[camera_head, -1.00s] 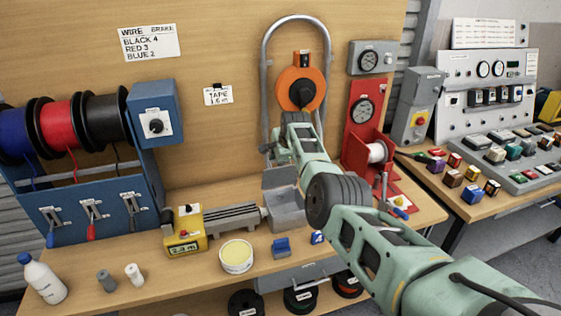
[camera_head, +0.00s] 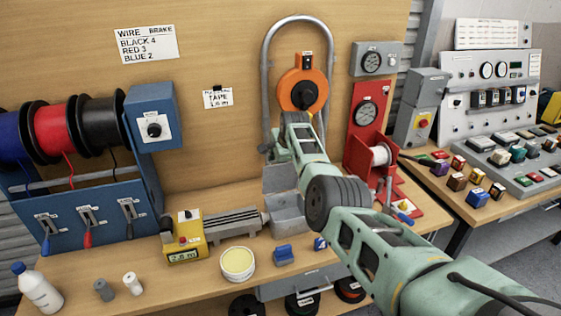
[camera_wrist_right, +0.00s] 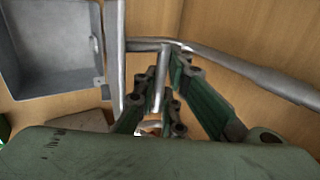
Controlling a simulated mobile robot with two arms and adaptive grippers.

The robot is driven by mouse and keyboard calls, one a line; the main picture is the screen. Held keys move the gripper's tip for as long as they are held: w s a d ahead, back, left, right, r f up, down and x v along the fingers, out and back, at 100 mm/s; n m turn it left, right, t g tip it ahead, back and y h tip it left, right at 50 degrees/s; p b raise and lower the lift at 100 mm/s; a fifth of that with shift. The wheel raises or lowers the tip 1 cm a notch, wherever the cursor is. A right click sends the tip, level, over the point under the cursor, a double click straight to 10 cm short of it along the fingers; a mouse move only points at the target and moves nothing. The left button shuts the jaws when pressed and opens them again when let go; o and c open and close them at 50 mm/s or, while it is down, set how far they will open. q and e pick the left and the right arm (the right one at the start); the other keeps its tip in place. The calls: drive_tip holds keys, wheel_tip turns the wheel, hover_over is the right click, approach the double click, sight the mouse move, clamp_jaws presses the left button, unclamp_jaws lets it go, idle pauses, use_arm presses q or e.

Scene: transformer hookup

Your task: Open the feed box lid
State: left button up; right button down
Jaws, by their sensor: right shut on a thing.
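The grey feed box (camera_head: 288,213) sits on the bench at the right end of a grey ribbed bed. Its lid (camera_head: 279,178) stands raised at the back of the box, below my right gripper (camera_head: 268,150). In the right wrist view the box interior (camera_wrist_right: 52,50) shows open and empty at the left. The lid (camera_wrist_right: 115,50) is seen nearly edge-on there. My right gripper (camera_wrist_right: 162,92) is shut on a thin grey rod, which looks like the lid handle (camera_wrist_right: 160,75). The exact contact is partly hidden by the fingers. My left gripper is not in view.
A grey hoop (camera_head: 265,75) and an orange tape reel (camera_head: 303,90) stand close behind my right gripper. A red stand (camera_head: 365,130) is to its right. A yellow meter (camera_head: 184,235) and a round tub (camera_head: 237,263) are on the bench at left.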

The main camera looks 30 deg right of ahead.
drive_tip(key=c, duration=1.9)
unclamp_jaws()
drive_tip(key=shift+w+r, duration=0.35)
drive_tip(key=shift+w, duration=0.05)
drive_tip(key=shift+o, duration=0.3)
drive_tip(key=shift+f, duration=0.15)
drive_tip(key=shift+s+f, duration=0.1)
drive_tip(key=shift+f, duration=0.05)
drive_tip(key=shift+f, duration=0.1)
drive_tip(key=shift+v, duration=1.2)
drive_tip(key=v, duration=0.9)
drive_tip(key=shift+a, duration=0.1)
